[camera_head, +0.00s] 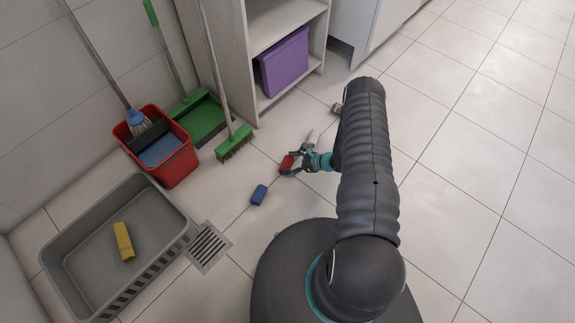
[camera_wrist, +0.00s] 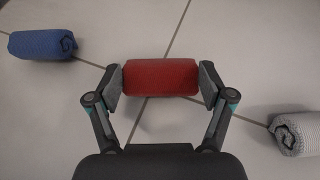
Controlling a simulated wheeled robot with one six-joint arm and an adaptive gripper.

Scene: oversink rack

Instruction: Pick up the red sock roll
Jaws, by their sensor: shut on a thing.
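The red sock roll (camera_wrist: 161,78) is between the two fingers of my gripper (camera_wrist: 161,82) in the wrist view, with a pad pressed on each end. My gripper is shut on it. In the head view the red sock roll (camera_head: 287,164) shows at the end of my arm, with my gripper (camera_head: 292,163) around it, low over the tiled floor. I cannot tell whether the roll touches the floor.
A blue roll (camera_head: 259,194) lies nearby on the floor. A grey-white striped roll (camera_wrist: 299,132) lies right in the wrist view. A red bucket (camera_head: 178,167), green broom (camera_head: 233,142) and shelf with purple bin (camera_head: 284,63) stand behind.

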